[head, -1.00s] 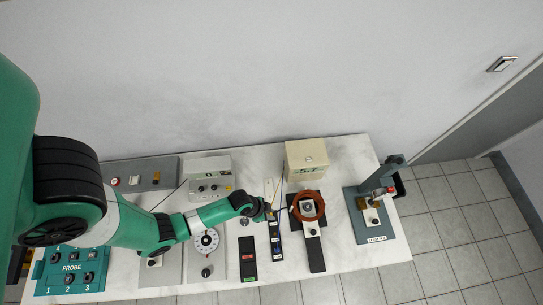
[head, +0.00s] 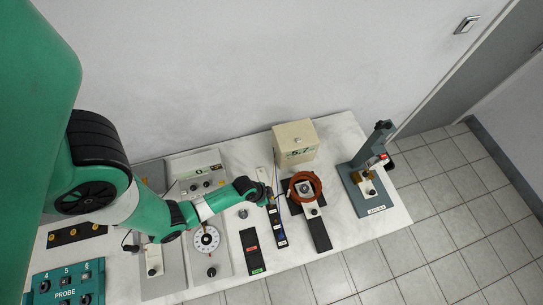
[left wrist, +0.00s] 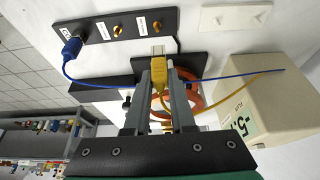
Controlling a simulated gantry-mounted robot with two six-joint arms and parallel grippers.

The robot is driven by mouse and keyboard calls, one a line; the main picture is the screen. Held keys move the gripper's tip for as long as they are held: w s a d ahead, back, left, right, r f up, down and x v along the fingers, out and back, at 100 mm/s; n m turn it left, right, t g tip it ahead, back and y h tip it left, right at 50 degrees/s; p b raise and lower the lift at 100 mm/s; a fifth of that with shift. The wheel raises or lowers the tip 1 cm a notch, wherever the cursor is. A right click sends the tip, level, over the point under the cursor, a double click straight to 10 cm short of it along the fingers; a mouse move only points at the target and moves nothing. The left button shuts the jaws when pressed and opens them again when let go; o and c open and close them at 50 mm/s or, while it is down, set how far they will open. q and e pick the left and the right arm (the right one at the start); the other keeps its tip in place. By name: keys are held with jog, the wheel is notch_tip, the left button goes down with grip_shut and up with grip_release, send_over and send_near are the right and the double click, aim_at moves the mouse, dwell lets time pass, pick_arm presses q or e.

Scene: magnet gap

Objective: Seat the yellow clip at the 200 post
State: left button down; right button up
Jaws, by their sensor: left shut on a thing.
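My left gripper (left wrist: 159,75) is shut on the yellow clip (left wrist: 160,80), which shows between its two fingers in the left wrist view. A yellow wire runs from the clip to the right. Beyond the fingertips is a black terminal strip (left wrist: 93,38) with brass posts (left wrist: 118,31) and small white labels, too small to read for sure. The clip appears apart from these posts. A blue clip (left wrist: 71,46) sits at the strip's left end. In the head view my left gripper (head: 269,195) is at the far end of the strip (head: 277,228). My right gripper is out of view.
An orange coil (head: 305,187) stands just right of the strip, near a beige box (head: 295,143) with a numeric display. A blue wire (left wrist: 215,81) crosses behind the fingers. A grey-green press (head: 367,175) stands at the right. A dial unit (head: 207,240) is at the left.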

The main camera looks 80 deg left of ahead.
pick_arm(q)
jog(key=shift+f+b, duration=1.5)
jog(key=shift+f, duration=0.5)
jog(key=shift+f, duration=0.1)
jog(key=shift+f+b, duration=1.15)
jog(key=shift+f, duration=0.25)
jog(key=c, duration=0.7)
grip_release()
jog(key=shift+r, duration=0.15)
jog(key=p+v, duration=0.7)
jog(key=v, duration=0.4)
jog(key=shift+r, duration=0.2)
